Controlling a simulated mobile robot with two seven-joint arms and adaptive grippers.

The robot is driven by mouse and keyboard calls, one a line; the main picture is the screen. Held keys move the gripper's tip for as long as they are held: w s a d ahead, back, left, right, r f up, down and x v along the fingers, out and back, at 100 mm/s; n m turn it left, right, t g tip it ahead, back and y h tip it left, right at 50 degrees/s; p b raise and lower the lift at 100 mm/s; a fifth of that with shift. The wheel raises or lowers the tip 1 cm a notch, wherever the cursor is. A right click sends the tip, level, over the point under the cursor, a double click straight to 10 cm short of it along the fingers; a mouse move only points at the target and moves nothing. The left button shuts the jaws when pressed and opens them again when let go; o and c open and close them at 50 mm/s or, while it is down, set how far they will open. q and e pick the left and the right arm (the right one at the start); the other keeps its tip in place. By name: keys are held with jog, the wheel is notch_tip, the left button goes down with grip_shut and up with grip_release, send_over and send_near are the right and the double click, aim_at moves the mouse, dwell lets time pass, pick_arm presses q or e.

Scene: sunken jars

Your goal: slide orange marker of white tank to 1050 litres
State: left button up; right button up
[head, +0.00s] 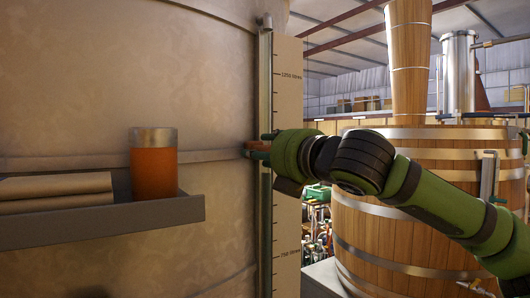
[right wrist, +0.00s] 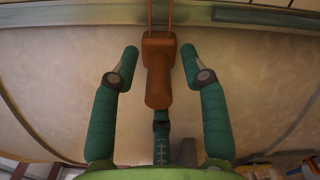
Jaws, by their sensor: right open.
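The white tank (head: 130,100) fills the left of the head view, with a pale scale strip (head: 288,110) upright beside a metal rail (head: 265,80). The upper label seems to read 1250 litres and the lower one 750 litres. My right gripper (head: 257,146) reaches the rail from the right, a little above halfway between these labels. In the right wrist view, the orange marker (right wrist: 158,75), a block with a round knob, sits between the two open fingers of my right gripper (right wrist: 160,51), with gaps on both sides. In the head view the fingers mostly hide it. My left gripper is out of view.
A grey shelf (head: 110,222) juts out at the left, holding an orange jar (head: 154,165) and folded cloths (head: 55,186). A wooden vat (head: 400,220) with metal hoops stands at the right behind my right arm.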

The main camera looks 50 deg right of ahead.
jog(key=shift+s+a, duration=0.25)
jog(key=shift+s, duration=0.3)
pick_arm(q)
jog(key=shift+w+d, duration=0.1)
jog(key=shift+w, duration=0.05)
pick_arm(e)
jog(key=v, duration=1.1)
